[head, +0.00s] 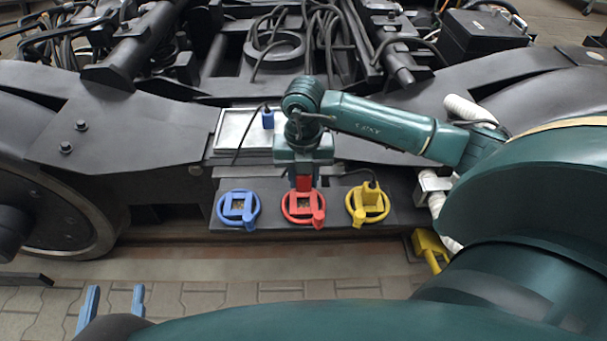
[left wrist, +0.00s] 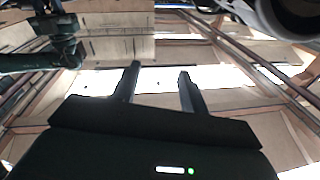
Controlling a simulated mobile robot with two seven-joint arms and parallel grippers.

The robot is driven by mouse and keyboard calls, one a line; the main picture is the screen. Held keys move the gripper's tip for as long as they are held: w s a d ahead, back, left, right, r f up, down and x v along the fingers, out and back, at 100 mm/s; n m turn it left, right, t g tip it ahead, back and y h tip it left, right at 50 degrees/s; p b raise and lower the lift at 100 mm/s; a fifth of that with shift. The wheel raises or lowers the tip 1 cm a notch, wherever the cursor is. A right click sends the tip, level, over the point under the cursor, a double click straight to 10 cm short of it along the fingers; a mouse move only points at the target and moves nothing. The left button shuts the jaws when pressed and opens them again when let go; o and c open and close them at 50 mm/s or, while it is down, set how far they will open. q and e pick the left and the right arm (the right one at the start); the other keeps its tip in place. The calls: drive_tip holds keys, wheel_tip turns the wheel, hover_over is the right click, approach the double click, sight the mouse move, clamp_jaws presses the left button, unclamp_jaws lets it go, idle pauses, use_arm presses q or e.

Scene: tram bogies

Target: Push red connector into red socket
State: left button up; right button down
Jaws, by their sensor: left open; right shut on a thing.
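The red socket (head: 302,205), a red ring with a square opening, sits on a dark plate between a blue and a yellow one. My right gripper (head: 303,172) points down right above it and is shut on the red connector (head: 304,184). The connector shows as a red block at the far side of the socket's opening. I cannot tell whether it touches the socket or is partly in it. My left gripper (head: 112,304) is open and empty at the lower left, over the paving. Its two spread fingers also show in the left wrist view (left wrist: 158,82).
The blue socket (head: 238,208) is at left, the yellow socket (head: 367,203) at right with a cable behind it. A blue connector (head: 267,117) stands at a silver tray (head: 229,125). A yellow part (head: 430,246) hangs at the right. The bogie wheel (head: 50,215) is far left.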

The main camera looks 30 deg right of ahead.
sight(303, 190)
wheel_tip(303, 190, down, 2)
drive_tip(key=shift+f+b, duration=0.15)
drive_tip(key=shift+b, duration=0.55)
drive_tip(key=shift+f+b, duration=0.65)
drive_tip(key=shift+f, duration=0.15)
use_arm(q)
drive_tip(key=shift+d+t+h, duration=0.4)
drive_tip(key=shift+h, duration=0.2)
use_arm(e)
drive_tip(key=shift+f, duration=0.2)
use_arm(q)
drive_tip(key=shift+r, duration=0.35)
use_arm(e)
drive_tip(key=shift+r, duration=0.1)
use_arm(q)
drive_tip(key=shift+f, duration=0.35)
use_arm(e)
drive_tip(key=shift+f, duration=0.6)
drive_tip(key=c, duration=1)
unclamp_jaws()
drive_tip(key=shift+o, duration=0.2)
